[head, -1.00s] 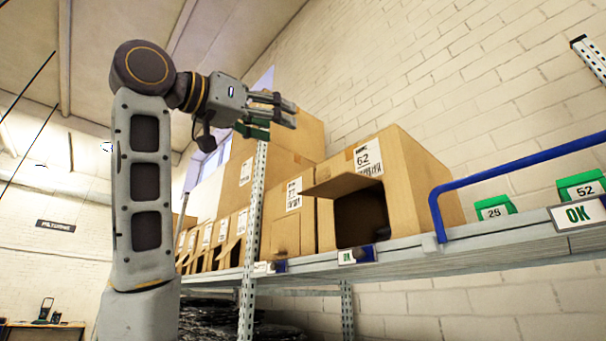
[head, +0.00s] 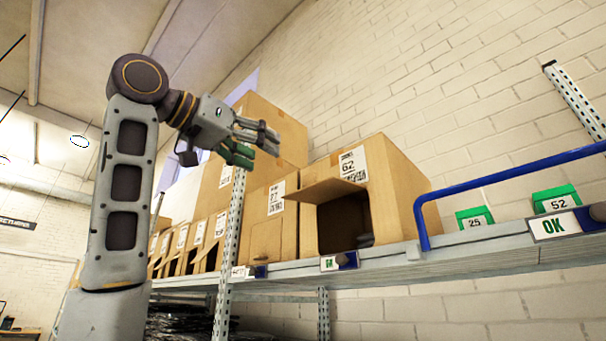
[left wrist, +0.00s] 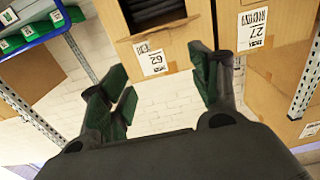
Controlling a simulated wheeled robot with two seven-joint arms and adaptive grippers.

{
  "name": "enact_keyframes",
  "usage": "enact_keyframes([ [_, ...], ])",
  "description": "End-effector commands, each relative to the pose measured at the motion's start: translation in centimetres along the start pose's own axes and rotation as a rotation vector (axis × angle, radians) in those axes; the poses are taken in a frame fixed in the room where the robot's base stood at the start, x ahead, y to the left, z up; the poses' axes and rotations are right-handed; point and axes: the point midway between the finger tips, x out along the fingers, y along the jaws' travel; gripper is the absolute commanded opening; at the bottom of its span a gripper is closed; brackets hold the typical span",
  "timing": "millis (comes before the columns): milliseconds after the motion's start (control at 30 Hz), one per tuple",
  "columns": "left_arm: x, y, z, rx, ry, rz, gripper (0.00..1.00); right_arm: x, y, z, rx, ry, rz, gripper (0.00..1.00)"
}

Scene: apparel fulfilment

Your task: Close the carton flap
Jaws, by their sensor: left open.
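The brown carton labelled 62 (head: 400,185) stands on the shelf, its front opening dark. Its flap (head: 325,190) sticks out from the upper edge of the opening, standing open. The carton also shows in the left wrist view (left wrist: 187,37), at the top, with dark contents in its opening. My left gripper (head: 262,140) is open and empty, up and to the left of the flap in the head view, apart from it. In the left wrist view my left gripper (left wrist: 163,82) has its green-tipped fingers spread below the 62 label. My right gripper is not in view.
Carton 27 (head: 262,225) stands left of carton 62, with more cartons beyond. A shelf upright (head: 230,235) stands in front of them. A blue rail (head: 500,180) and green tags (head: 556,192) lie to the right. The shelf edge (head: 420,262) runs below.

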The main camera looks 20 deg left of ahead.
Motion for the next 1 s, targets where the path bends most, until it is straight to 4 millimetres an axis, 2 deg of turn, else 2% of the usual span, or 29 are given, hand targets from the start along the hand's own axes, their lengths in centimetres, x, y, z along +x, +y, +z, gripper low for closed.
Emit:
enact_keyframes([
  [267,0.2,0.0,0.0,0.0,0.0,0.0,0.62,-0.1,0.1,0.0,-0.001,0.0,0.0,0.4],
  [467,1.3,0.0,-0.1,0.001,0.0,0.0,0.62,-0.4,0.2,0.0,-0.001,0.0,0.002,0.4],
  [1000,8.0,-0.1,-0.1,0.0,-0.002,-0.001,0.62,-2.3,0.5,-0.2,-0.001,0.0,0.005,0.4],
])
